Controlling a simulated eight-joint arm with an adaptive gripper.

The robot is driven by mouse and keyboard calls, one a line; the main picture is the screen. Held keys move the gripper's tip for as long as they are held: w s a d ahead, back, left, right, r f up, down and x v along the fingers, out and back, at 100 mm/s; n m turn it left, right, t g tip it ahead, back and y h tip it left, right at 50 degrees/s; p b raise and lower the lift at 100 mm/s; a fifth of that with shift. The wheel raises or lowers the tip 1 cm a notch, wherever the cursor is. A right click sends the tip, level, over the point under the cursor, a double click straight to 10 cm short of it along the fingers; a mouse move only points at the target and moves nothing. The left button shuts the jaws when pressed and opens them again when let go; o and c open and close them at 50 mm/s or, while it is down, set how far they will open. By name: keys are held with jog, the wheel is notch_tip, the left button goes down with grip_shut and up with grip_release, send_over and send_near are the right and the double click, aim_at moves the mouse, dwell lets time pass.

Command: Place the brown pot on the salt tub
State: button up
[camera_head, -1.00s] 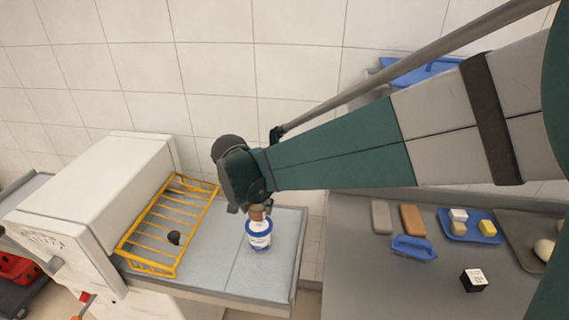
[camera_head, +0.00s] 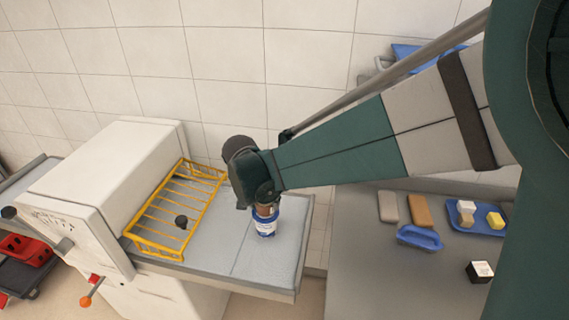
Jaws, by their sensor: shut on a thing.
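The salt tub (camera_head: 266,227), white with a blue rim and a label, stands upright on the grey worktop of the white machine. The brown pot (camera_head: 266,210) is directly above the tub, at its rim. I cannot tell whether it touches the tub. My gripper (camera_head: 264,203) points down over the tub and is shut on the brown pot. The gripper body hides the pot's upper part and most of the fingers.
A yellow wire rack (camera_head: 172,216) with a small dark object (camera_head: 181,222) lies left of the tub. At right, a counter (camera_head: 375,265) holds a blue tray (camera_head: 462,226), a blue dish (camera_head: 419,237), blocks and a black-and-white cube (camera_head: 479,271). Worktop right of the tub is clear.

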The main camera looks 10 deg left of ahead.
jog(key=shift+f, duration=0.15)
jog(key=o, duration=1)
jog(key=shift+p+v, duration=0.65)
jog(key=shift+v, duration=5.5)
